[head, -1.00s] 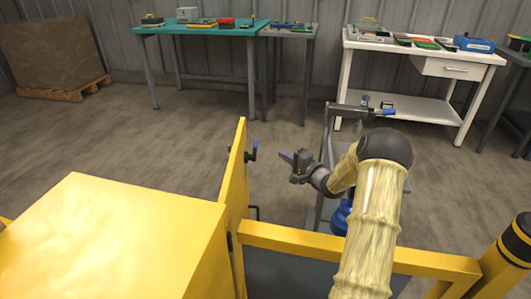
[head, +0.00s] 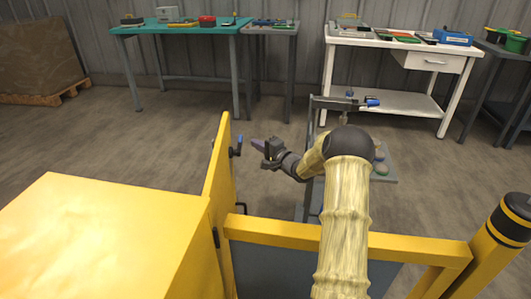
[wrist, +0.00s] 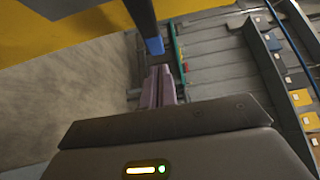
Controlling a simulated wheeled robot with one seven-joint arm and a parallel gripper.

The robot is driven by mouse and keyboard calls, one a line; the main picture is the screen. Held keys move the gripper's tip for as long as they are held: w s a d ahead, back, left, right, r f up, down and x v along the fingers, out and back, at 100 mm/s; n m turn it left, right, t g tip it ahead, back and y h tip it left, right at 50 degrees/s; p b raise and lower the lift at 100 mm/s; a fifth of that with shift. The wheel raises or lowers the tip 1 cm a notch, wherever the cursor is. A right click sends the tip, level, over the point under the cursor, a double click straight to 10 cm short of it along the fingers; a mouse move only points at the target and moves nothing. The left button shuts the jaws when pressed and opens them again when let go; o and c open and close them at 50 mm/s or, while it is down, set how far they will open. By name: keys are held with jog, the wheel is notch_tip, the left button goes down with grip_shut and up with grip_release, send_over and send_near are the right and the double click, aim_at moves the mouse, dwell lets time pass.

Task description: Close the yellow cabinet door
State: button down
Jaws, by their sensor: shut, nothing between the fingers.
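The yellow cabinet (head: 100,235) stands at lower left in the head view, its top seen from above. Its yellow door (head: 217,185) stands open, seen nearly edge-on. A dark handle with a blue end (head: 239,142) sticks out from the door's right side. My gripper (head: 259,145) is shut and empty, just right of the handle, with a small gap apparent. In the wrist view the shut fingers (wrist: 158,88) point at the blue end of a dark bar (wrist: 152,44), apparently the handle. Yellow surface (wrist: 30,30) fills the upper left. Contact cannot be told.
A yellow rail (head: 340,238) and a yellow-black post (head: 508,235) stand in front of me. A grey cart (head: 385,172) is behind and right of my arm. Work tables (head: 185,28) and a white bench (head: 395,45) line the back wall. Floor beyond the door is clear.

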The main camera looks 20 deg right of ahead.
jog(key=x, duration=0.4)
jog(key=shift+b, duration=0.4)
jog(key=shift+s, duration=0.1)
